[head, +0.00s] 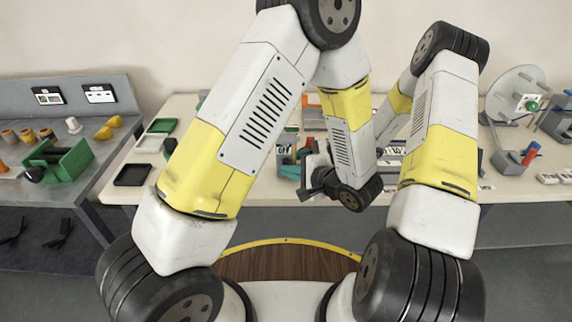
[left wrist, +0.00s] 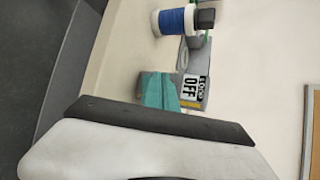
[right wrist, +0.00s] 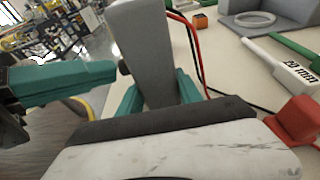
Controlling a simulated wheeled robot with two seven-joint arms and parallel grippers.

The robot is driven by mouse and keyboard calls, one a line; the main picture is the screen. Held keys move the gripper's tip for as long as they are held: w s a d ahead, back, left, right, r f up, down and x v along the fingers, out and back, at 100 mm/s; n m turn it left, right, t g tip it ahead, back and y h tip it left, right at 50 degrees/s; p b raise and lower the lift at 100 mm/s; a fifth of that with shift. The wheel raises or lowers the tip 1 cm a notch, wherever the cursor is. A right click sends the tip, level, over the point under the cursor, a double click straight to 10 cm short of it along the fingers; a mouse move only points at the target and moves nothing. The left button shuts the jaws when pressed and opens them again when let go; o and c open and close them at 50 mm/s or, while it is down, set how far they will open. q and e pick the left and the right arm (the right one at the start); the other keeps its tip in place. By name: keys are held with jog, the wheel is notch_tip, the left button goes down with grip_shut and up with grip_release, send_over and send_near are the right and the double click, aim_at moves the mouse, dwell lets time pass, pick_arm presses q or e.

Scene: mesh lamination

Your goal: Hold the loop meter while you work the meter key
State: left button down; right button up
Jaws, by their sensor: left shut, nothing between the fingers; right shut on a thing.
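The loop meter is a grey upright block (right wrist: 143,50) in the right wrist view. My right gripper (right wrist: 160,100) is shut on it, with teal fingers on either side of its lower part. In the left wrist view its screen (left wrist: 190,90) reads LOOP OFF. A small dark knob (right wrist: 124,68), perhaps the meter key, sticks out of its side. My left gripper's teal fingers (left wrist: 160,90) are shut and empty, pointing at that side close to the knob. I cannot tell whether they touch it.
Red and black leads (right wrist: 190,40) run beside the meter. An orange block (right wrist: 200,20), a grey holder with a ring (right wrist: 253,20) and a white labelled tool (right wrist: 285,63) lie nearby. A black tray (head: 132,175) sits on the left part of the bench.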

pick_arm(q)
jog(key=shift+w, duration=0.45)
dwell(0.5)
jog(key=shift+s, duration=0.95)
jog(key=shift+s, duration=0.1)
jog(key=s, duration=0.4)
jog(key=shift+s, duration=0.4)
pick_arm(e)
jog(key=o, duration=1.4)
